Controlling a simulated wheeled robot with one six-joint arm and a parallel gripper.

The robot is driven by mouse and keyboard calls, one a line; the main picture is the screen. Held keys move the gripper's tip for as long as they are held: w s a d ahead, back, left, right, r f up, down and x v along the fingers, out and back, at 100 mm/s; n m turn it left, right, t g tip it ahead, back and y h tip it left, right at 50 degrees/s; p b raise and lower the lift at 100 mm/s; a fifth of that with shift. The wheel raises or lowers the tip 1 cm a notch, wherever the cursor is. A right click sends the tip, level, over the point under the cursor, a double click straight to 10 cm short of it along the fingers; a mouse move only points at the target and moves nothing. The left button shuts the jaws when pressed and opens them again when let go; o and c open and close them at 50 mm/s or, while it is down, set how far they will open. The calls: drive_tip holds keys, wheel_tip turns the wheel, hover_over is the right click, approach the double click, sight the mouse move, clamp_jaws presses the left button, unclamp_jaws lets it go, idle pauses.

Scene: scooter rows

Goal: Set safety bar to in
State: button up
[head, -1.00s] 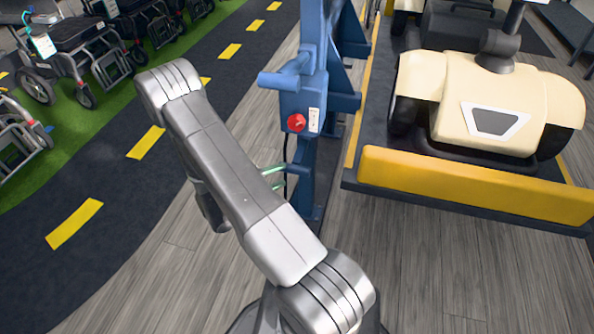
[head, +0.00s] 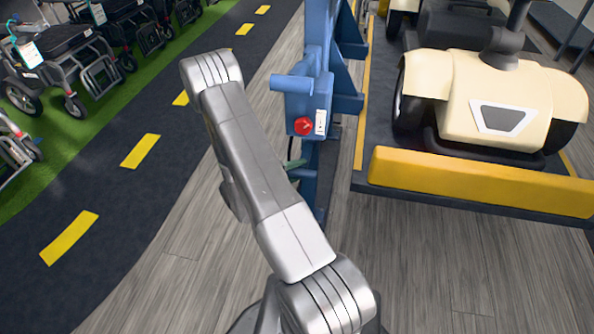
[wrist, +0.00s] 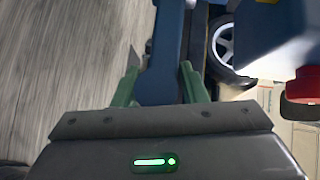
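A blue post (head: 318,70) stands in the middle of the head view. A blue bar (head: 287,83) sticks out to the left from its box, above a round red knob (head: 303,126). I cannot tell for certain which part is the safety bar. My gripper (wrist: 160,70) shows two green fingers in the wrist view. A blue bar-like part (wrist: 163,72) lies between them, with narrow gaps at the fingertips, so the gripper looks open around it. In the head view my arm hides most of the gripper; a green finger (head: 294,164) shows beside the post's lower part.
A cream scooter (head: 495,100) stands on a dark platform to the right, behind a yellow barrier (head: 480,184). Several wheelchairs (head: 75,60) stand on green floor at the left. A dark lane (head: 95,200) with yellow dashes runs past. Wooden floor (head: 430,260) in front is clear.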

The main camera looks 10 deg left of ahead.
sight(302, 153)
drive_tip(key=shift+f, duration=0.1)
clamp_jaws()
drive_tip(key=w, duration=0.7)
drive_tip(key=shift+w+d, duration=0.1)
drive_tip(key=shift+w, duration=0.2)
drive_tip(key=shift+o, duration=1.5)
unclamp_jaws()
drive_tip(key=shift+o, duration=0.8)
drive_tip(key=shift+w+f, duration=0.1)
drive_tip(key=shift+w, duration=0.05)
drive_tip(key=shift+p, duration=0.3)
